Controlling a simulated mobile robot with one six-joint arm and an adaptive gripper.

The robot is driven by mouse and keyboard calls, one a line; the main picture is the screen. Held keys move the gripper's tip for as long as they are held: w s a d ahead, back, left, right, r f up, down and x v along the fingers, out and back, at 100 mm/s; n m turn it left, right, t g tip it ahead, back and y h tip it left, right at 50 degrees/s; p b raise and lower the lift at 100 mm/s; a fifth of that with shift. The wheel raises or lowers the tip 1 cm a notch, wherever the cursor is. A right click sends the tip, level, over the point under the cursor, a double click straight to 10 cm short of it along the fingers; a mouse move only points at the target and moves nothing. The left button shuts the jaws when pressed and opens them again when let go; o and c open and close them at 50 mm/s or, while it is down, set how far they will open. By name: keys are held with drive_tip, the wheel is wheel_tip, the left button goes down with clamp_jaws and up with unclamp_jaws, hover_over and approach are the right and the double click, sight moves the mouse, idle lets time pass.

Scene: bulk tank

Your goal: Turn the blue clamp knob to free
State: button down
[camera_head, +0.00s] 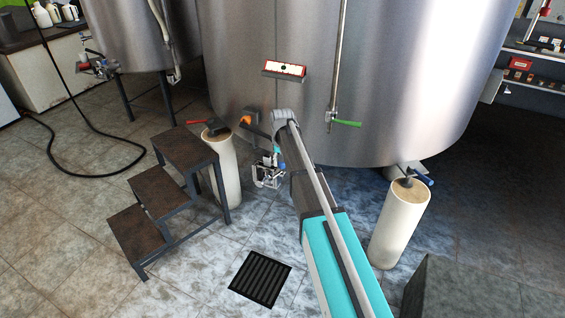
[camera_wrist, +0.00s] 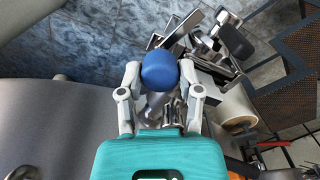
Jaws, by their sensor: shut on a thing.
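The blue clamp knob (camera_wrist: 160,70) is a round, smooth blue cap in the middle of the wrist view. My gripper (camera_wrist: 160,76) has one finger on each side of it and is shut on it. Metal clamp and fitting parts (camera_wrist: 205,45) lie beside and behind the knob. In the head view my arm reaches to the front of the big steel tank, and the metal fittings (camera_head: 268,172) show just left of its end. The knob's turn angle cannot be told.
A dark three-step stool (camera_head: 160,197) stands left of the fittings, beside a pale cylindrical post (camera_head: 225,170). A red-handled valve (camera_head: 200,122) and a green-handled valve (camera_head: 346,123) are near the big tank (camera_head: 400,80). A floor drain (camera_head: 260,278) lies in front.

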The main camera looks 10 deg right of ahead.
drive_tip(key=shift+s+n, duration=0.2)
drive_tip(key=shift+n, duration=1.5)
drive_tip(key=shift+c, duration=1.3)
unclamp_jaws()
drive_tip(key=shift+w, duration=0.1)
drive_tip(key=s+m, duration=0.2)
drive_tip(key=s, duration=2.8)
wheel_tip(320, 180, up, 16)
drive_tip(key=w+p, duration=0.1)
drive_tip(key=p, duration=1.4)
drive_tip(key=shift+w+d+f+p, duration=0.15)
drive_tip(key=shift+d+p, duration=0.1)
drive_tip(key=shift+p, duration=0.15)
